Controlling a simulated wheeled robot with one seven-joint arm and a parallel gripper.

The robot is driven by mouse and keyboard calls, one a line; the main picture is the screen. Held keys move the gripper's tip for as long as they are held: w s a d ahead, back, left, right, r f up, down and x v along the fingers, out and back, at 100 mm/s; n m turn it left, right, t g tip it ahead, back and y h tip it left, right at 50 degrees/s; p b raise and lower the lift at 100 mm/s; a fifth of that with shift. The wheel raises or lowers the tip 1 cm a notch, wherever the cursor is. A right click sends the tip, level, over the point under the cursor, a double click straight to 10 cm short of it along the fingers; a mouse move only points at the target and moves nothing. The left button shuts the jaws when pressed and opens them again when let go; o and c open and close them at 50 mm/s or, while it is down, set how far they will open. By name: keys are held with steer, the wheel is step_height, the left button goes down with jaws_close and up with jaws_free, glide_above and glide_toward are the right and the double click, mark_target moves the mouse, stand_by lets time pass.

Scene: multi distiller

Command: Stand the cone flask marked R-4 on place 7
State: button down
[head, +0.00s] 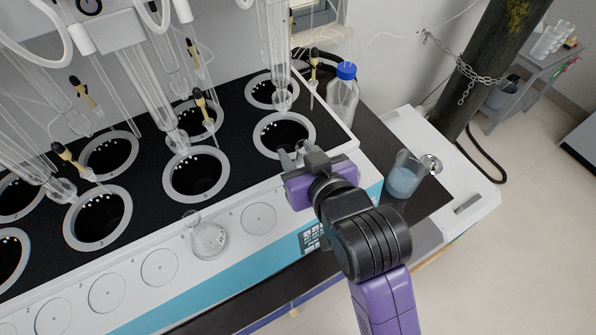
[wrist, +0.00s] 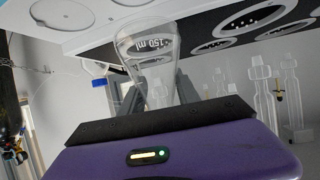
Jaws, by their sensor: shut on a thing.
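My gripper (head: 290,158) is over the right part of the white front ledge of the distiller (head: 283,239). In the wrist view my gripper (wrist: 156,88) is shut on a clear cone flask (wrist: 146,44) with "150 ml" on its side. I cannot read an R-4 mark on it. In the head view the arm and jaws mostly hide this flask. Another clear flask (head: 209,240) stands on a round place on the ledge.
Several empty round places (head: 107,293) run along the ledge to the left. Black wells with glassware hang behind. A blue-capped bottle (head: 343,97) and a beaker of blue liquid (head: 404,177) stand to the right, the beaker close beside my arm.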

steer(key=shift+f, duration=2.9)
steer(key=shift+f, duration=0.1)
steer(key=c, duration=0.9)
jaws_free()
